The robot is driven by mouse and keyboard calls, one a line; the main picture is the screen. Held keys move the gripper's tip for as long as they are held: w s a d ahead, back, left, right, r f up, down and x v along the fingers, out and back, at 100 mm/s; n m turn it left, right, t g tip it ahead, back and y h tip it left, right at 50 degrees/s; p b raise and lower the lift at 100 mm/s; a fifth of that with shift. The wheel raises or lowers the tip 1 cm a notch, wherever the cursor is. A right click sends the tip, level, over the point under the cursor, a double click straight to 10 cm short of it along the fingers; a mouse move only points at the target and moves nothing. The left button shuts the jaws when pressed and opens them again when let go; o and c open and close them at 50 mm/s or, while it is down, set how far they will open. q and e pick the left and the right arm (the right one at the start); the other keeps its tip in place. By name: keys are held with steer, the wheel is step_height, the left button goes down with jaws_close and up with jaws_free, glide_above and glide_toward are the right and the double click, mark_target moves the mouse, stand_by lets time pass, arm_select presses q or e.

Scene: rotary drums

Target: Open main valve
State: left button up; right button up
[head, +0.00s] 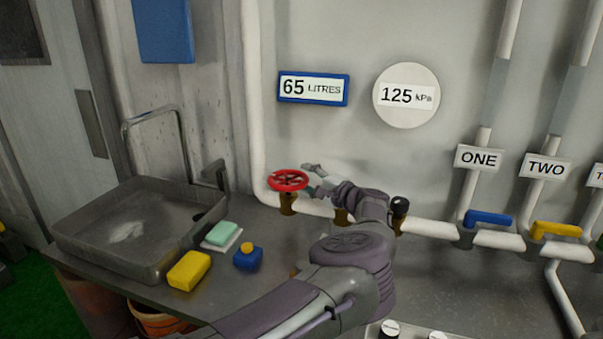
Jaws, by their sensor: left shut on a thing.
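The main valve is a red handwheel (288,180) on a brass stem (287,203), set on the white pipe at the back of the counter. My left gripper (312,177) is at the right rim of the red wheel, shut on it. The fingers are small in view, so their exact contact is hard to see. My left arm crosses the middle and hides part of the pipe and another brass fitting. My right gripper is not in view.
A blue-framed sign (313,88) reads 65 litres; a round gauge (406,95) reads 125 kPa. Blue (488,218) and yellow (556,230) lever valves sit right. A sink (140,230), yellow sponge (189,270), soap (222,234) and blue bottle (248,259) stand left.

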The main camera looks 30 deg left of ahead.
arm_select(q)
steer(key=shift+w+d+r+p, duration=0.1)
steer(key=shift+d+r+p, duration=0.2)
steer(key=shift+d, duration=0.25)
steer(key=shift+d+r+p, duration=0.15)
steer(key=shift+d+r, duration=0.15)
steer(key=shift+d, duration=0.2)
steer(key=p+v, duration=0.7)
steer(key=v, duration=0.1)
steer(key=shift+d+f, duration=0.2)
steer(key=shift+f, duration=0.45)
